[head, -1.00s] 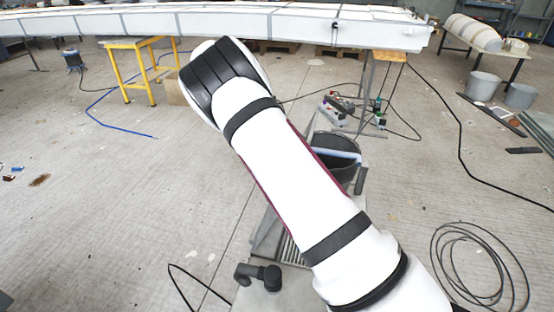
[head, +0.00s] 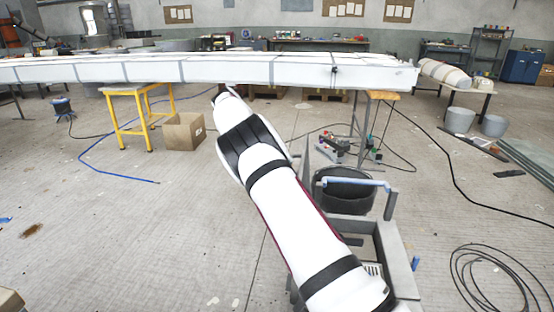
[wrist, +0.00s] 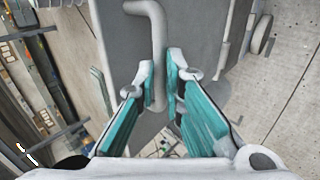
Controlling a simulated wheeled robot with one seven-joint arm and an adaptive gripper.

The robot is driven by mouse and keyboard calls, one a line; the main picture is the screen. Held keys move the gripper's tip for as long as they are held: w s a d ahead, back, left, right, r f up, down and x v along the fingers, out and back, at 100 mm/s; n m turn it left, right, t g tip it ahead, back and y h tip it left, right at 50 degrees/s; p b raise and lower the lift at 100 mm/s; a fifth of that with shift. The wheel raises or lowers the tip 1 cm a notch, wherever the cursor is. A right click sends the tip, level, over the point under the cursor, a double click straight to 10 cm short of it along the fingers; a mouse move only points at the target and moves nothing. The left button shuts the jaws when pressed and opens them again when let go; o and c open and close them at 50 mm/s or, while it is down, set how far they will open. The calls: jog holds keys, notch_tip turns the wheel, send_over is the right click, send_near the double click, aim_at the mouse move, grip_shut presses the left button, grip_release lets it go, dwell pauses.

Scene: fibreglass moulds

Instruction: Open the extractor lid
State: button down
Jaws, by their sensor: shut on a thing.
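In the wrist view my gripper (wrist: 161,84) has its two teal-padded fingers on either side of a grey bent bar handle (wrist: 157,35), closed on its lower straight part. The handle stands against a large flat grey panel (wrist: 205,28), which looks like the extractor lid; I cannot tell how far it is open. A second grey bar (wrist: 233,35) runs along the panel's right side.
A dark round bucket (head: 345,198) and a grey frame (head: 402,262) stand right of my arm. A long white mould (head: 200,68) spans the back. A yellow stand (head: 118,118) and cardboard box (head: 184,132) stand behind left. Black cable (head: 470,270) lies at right. The left floor is mostly clear.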

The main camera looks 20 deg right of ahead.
jog(key=shift+a+f, duration=0.2)
jog(key=shift+f, duration=1)
jog(key=c, duration=1.7)
grip_release()
jog(key=shift+w+d+f, duration=0.1)
jog(key=shift+o, duration=0.2)
jog(key=shift+r, duration=0.25)
jog(key=shift+r, duration=0.15)
